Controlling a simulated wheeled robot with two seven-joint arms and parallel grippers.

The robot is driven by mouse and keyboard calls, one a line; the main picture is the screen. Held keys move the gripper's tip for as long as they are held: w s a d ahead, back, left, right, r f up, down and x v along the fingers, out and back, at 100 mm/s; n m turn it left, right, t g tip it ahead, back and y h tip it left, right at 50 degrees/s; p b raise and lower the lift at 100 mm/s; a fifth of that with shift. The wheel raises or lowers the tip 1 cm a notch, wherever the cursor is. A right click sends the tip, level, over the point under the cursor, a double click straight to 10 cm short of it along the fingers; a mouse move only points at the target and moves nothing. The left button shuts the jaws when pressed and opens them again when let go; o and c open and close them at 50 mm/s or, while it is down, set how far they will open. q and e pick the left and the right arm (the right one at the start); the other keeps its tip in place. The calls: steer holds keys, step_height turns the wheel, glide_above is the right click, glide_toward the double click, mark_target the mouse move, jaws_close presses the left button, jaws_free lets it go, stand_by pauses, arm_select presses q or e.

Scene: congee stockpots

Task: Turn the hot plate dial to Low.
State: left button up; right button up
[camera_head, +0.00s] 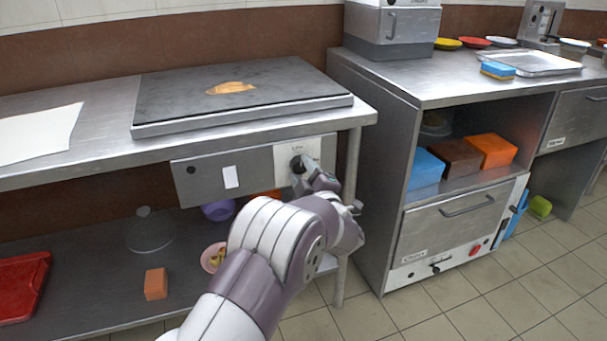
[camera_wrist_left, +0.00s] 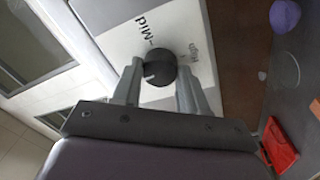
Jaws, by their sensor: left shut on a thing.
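The hot plate (camera_head: 180,98) is a dark flat slab on the steel table, with a flat golden-brown piece on top. Its control panel (camera_head: 312,149) hangs under the table's front edge. The round dark dial (camera_head: 297,163) is on a pale plate there. In the left wrist view the dial (camera_wrist_left: 160,66) sits between my two fingers, with the labels Mid and High printed beyond it. My left gripper (camera_head: 304,174) is shut on the dial; in the wrist view its fingers (camera_wrist_left: 159,84) touch both sides. A Low label cannot be made out. My right gripper is not in view.
A steel cabinet (camera_head: 365,150) stands close to the right of the panel. The table's leg (camera_head: 351,165) is just beside my wrist. On the lower shelf lie a red tray (camera_head: 22,287), an orange block (camera_head: 156,284) and a bowl (camera_head: 212,257). Open floor lies at lower right.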

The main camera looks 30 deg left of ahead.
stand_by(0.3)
arm_select(q)
steer(key=o, duration=1.1)
steer(key=shift+c, duration=0.2)
steer(key=shift+s, duration=0.1)
steer(key=p+v, duration=0.4)
steer(key=v, duration=0.8)
steer(key=shift+s+d, duration=0.2)
steer(key=shift+f, duration=0.1)
